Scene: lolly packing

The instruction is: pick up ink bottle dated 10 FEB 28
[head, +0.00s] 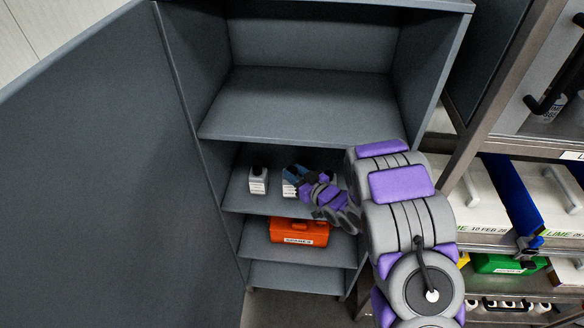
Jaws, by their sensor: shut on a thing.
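Two small white ink bottles stand at the middle shelf of the grey cabinet. The left ink bottle (258,184) is upright with a black cap and a printed label too small to read. The other ink bottle (288,189) is just to its right, its top hidden behind my gripper (293,174). My gripper reaches in from the right and is shut on this right bottle. I cannot tell whether the bottle touches the shelf. Its date is not readable here.
An orange box (298,232) sits on the shelf below. The upper shelf (300,105) is empty. The cabinet's side wall (215,185) is close on the left. At right, a rack holds white boxes (478,205), one marked 10 FEB 28, and a green bin (500,264).

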